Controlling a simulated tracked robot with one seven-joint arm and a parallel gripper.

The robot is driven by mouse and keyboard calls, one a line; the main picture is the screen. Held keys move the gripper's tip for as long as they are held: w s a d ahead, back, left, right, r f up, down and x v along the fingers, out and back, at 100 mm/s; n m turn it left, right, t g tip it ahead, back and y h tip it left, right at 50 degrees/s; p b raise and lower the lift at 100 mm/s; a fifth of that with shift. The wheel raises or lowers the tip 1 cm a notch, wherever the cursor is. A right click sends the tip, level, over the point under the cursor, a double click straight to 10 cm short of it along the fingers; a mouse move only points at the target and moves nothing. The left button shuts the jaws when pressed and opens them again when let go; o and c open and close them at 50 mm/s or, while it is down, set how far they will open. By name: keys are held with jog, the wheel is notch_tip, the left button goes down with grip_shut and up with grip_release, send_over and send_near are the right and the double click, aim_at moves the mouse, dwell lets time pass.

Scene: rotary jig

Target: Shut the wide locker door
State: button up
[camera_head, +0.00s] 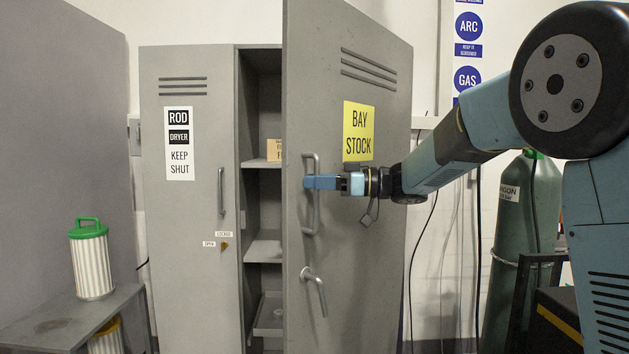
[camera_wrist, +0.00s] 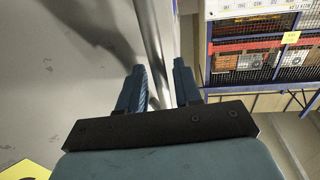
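The wide locker door (camera_head: 350,240), grey with a yellow BAY STOCK sign (camera_head: 358,131), stands open. Its free edge swings out towards me, and its outer face shows. It has an upright bar handle (camera_head: 316,215) and a lever (camera_head: 315,290) below. My gripper (camera_head: 318,182) is at the bar handle, reaching in from the right. In the wrist view, the handle (camera_wrist: 155,45) runs between the two fingers of my gripper (camera_wrist: 160,82). The fingers are apart, with a gap on the right side of the bar. The left finger is close to the bar; contact is unclear.
The locker's shelves (camera_head: 264,250) show left of the door edge. A narrow ROD DRYER door (camera_head: 185,260) beside them is closed. A bench (camera_head: 70,325) with a green-lidded canister (camera_head: 91,262) stands at left. A gas cylinder (camera_head: 525,225) stands at right.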

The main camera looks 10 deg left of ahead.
grip_shut()
dwell(0.3)
dwell(0.3)
